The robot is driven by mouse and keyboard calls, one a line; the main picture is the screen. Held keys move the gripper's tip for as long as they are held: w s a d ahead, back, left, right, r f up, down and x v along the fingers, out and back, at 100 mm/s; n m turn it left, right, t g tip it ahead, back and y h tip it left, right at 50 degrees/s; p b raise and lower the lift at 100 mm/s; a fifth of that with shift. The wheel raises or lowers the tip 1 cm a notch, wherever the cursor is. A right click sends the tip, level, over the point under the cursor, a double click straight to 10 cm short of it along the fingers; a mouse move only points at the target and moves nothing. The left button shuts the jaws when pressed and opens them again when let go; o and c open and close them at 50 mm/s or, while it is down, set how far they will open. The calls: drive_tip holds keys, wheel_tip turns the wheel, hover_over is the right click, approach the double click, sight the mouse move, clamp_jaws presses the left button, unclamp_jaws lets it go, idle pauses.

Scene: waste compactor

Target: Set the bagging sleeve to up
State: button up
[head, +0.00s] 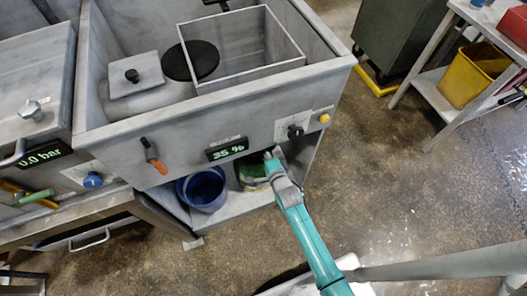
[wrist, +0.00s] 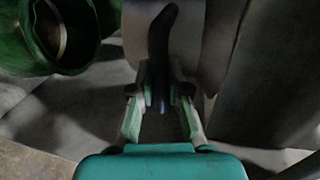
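My gripper (head: 270,158) is at the lower front edge of the grey compactor housing (head: 180,130), just right of the 35 % display (head: 227,148). In the wrist view my gripper (wrist: 162,95) has its fingertips drawn close on both sides of a dark curved lever (wrist: 162,40) and appears shut on it. A pale rounded surface stands behind the lever. In the head view the lever cannot be made out at the fingertips. I cannot tell which part is the bagging sleeve; an open square metal frame (head: 283,60) stands on top of the housing.
A black knob (head: 294,131) and yellow button (head: 324,118) are right of my gripper; an orange-ended lever (head: 153,155) is left. A blue bin (head: 203,188) and green container (head: 248,178) stand below; the green one also shows in the wrist view (wrist: 85,25).

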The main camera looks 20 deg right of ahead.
drive_tip(key=o, duration=0.4)
drive_tip(key=shift+w+r, duration=0.1)
drive_tip(key=shift+r, duration=0.05)
drive_tip(key=v, duration=1.2)
